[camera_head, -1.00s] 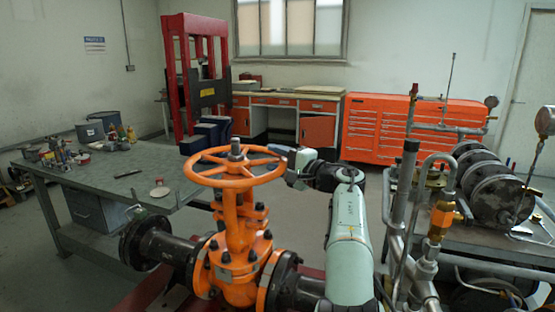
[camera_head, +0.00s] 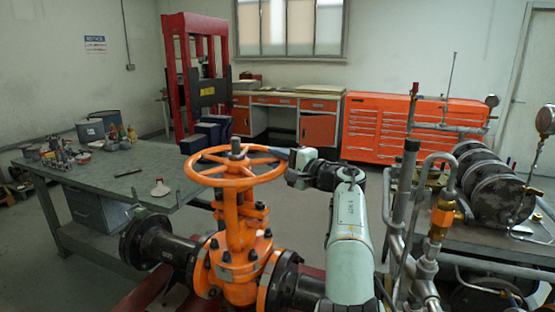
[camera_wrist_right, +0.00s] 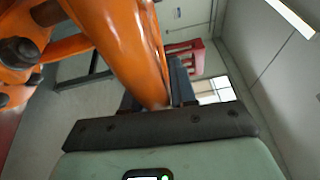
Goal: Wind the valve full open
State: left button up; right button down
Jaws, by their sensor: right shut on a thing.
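The orange gate valve (camera_head: 240,265) stands upright in a dark flanged pipe in the front middle of the head view. Its orange handwheel (camera_head: 192,172) lies level on top, around a dark stem. My right gripper (camera_head: 284,156) is at the right side of the wheel and shut on its rim. In the right wrist view the orange rim (camera_wrist_right: 135,45) runs down between the dark fingers (camera_wrist_right: 158,98), close to the palm. The fingertips are partly hidden by the rim. My left gripper is out of view.
A grey workbench (camera_head: 150,165) with cans and bottles stands at the left. Pipework with a brass fitting (camera_head: 443,215) and gauges stands close to the right of my right arm. A red press (camera_head: 172,75) and orange cabinets (camera_head: 375,130) are at the back.

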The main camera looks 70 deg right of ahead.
dwell(0.6)
jog(key=c, duration=1)
grip_release()
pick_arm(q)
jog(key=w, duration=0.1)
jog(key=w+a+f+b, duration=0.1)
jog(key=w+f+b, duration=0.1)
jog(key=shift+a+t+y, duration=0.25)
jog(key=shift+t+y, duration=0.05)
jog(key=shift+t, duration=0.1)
pick_arm(e)
jog(key=v, duration=1.3)
jog(key=shift+s+a, duration=0.1)
jog(key=shift+s, duration=0.1)
